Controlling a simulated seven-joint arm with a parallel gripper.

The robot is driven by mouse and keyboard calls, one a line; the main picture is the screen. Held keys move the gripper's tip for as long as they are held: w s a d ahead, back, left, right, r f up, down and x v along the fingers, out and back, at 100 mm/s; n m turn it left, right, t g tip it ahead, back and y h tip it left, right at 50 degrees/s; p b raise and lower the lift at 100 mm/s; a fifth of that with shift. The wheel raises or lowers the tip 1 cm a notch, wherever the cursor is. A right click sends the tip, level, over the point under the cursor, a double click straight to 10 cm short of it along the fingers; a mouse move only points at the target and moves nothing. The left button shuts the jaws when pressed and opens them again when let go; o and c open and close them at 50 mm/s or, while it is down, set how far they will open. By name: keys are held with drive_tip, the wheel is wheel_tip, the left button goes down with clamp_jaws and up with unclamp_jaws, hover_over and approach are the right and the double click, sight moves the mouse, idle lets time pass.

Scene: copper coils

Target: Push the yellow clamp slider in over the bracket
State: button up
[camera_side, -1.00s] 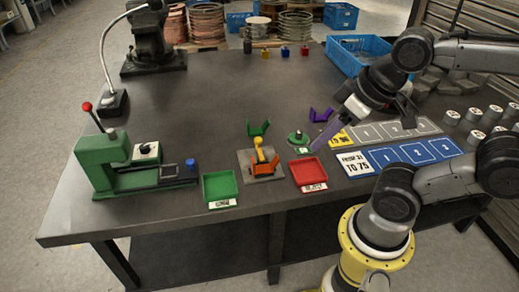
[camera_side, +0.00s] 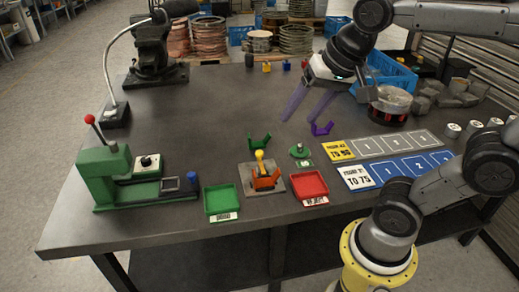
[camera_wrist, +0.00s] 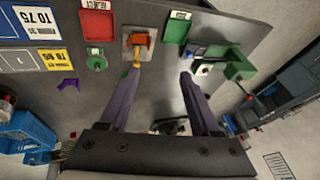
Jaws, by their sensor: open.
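The yellow clamp slider (camera_side: 260,157) has a rounded knob and stands beside the orange bracket (camera_side: 265,181) on a small grey plate (camera_side: 246,172). In the wrist view the yellow slider (camera_wrist: 136,66) sticks out below the orange bracket (camera_wrist: 140,39); I cannot tell how far it overlaps the bracket. My gripper (camera_side: 299,120) is open and empty, its two purple fingers pointing down, raised above the table behind and to the right of the plate. In the wrist view the fingers (camera_wrist: 160,75) are spread wide, with the left tip near the slider in the picture.
A green tray (camera_side: 208,190) and a red reject tray (camera_side: 294,178) flank the plate. A green bracket (camera_side: 259,142), a purple bracket (camera_side: 321,130) and a green round piece (camera_side: 299,149) are nearby. A green press (camera_side: 110,165) stands left. The middle of the table is clear.

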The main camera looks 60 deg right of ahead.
drive_tip(key=w+d+m+g, duration=0.25)
drive_tip(key=w+m, duration=0.25)
drive_tip(key=w, duration=0.4)
drive_tip(key=m+g, duration=0.3)
drive_tip(key=m, duration=0.2)
hover_over(259, 152)
wheel_tip(259, 152, down, 14)
wheel_tip(259, 152, down, 13)
drive_tip(key=shift+s+f, duration=0.1)
clamp_jaws()
